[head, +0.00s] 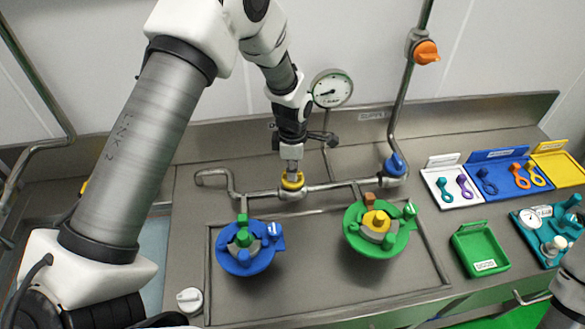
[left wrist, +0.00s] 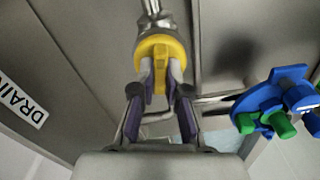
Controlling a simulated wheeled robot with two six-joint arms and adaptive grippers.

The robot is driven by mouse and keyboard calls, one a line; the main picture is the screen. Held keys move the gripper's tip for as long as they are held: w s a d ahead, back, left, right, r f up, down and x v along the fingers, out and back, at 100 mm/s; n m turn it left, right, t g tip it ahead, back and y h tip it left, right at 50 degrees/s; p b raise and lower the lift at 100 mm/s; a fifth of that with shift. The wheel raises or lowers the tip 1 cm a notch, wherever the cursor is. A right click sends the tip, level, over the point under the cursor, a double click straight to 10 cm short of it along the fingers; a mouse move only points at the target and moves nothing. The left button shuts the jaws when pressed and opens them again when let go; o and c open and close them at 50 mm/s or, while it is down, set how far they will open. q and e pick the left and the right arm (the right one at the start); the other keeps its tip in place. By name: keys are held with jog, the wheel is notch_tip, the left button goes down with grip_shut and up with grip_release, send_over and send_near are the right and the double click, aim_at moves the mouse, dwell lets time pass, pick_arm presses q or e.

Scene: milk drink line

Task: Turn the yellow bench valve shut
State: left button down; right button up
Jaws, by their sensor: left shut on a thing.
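The yellow bench valve (head: 292,182) sits on the steel pipe at the back of the bench. My left gripper (head: 292,168) reaches down to it from above. In the left wrist view the yellow valve (left wrist: 160,50) is a round knob with a raised grip bar. There the fingers of my left gripper (left wrist: 160,88) are shut on the bar, one on each side. The head view hides most of the knob behind the gripper. The exact turn angle of the valve cannot be told. My right gripper is not in view.
A pressure gauge (head: 332,89) stands behind the valve. A blue valve (head: 395,164) and an orange valve (head: 427,52) are on the right pipe. A blue-rimmed vessel (head: 232,264) and a green-rimmed vessel (head: 356,240) stand in front. A green tray (head: 492,237) lies right.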

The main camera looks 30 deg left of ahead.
pick_arm(q)
jog(key=m, duration=0.7)
jog(key=shift+s+f+p, duration=0.2)
jog(key=shift+f+p, duration=0.05)
jog(key=shift+p, duration=0.05)
jog(key=m, duration=0.4)
jog(key=shift+m, duration=2)
jog(key=c, duration=1.2)
grip_release()
jog(key=shift+w, duration=0.15)
jog(key=shift+r, duration=0.1)
notch_tip(320, 180, up, 12)
jog(key=shift+f, duration=0.1)
jog(key=shift+w, duration=0.1)
